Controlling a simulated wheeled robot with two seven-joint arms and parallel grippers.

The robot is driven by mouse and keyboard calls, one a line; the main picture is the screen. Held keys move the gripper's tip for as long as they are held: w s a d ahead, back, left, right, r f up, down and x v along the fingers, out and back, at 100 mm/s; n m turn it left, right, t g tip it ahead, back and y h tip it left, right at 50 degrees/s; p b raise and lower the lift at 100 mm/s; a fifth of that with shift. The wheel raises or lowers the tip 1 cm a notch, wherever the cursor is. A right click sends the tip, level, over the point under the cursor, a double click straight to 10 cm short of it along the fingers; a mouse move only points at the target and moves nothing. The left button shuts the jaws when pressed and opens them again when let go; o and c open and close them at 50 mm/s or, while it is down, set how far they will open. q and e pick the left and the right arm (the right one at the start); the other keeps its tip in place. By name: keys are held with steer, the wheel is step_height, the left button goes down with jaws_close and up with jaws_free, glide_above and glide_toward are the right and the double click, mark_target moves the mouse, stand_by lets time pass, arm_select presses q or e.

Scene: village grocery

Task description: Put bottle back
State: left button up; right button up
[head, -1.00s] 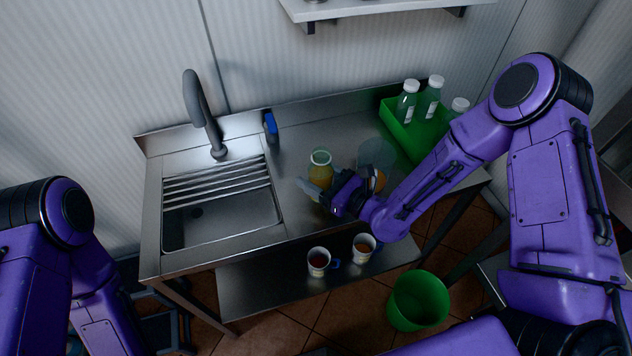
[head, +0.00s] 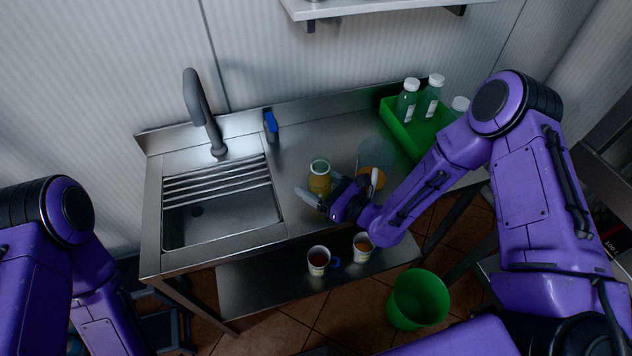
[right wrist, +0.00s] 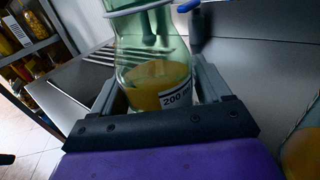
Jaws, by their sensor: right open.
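An uncapped, clear greenish bottle (head: 319,180) with yellow liquid stands upright on the steel counter, right of the sink. In the right wrist view the bottle (right wrist: 152,75) has a white label reading "200" and sits between the two fingers. My right gripper (head: 321,196) is open around it, low over the counter; a small gap shows by the fingers, and contact cannot be told. The bottle's base is partly hidden by the gripper. A green tray (head: 410,142) at the back right holds capped bottles (head: 407,100). My left gripper is out of view.
The sink (head: 215,215) and tap (head: 200,110) are to the left. A clear round item (head: 377,152) and an orange one (head: 373,178) lie close right of my gripper. A green bucket (head: 418,300) is on the floor.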

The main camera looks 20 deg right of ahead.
mark_target(330, 192)
steer(key=b+v, duration=0.2)
steer(key=v, duration=0.2)
steer(key=shift+s+d, duration=0.2)
steer(key=shift+s, duration=0.1)
steer(key=b+v, duration=0.1)
steer(key=v, duration=0.6)
steer(key=shift+r, duration=0.2)
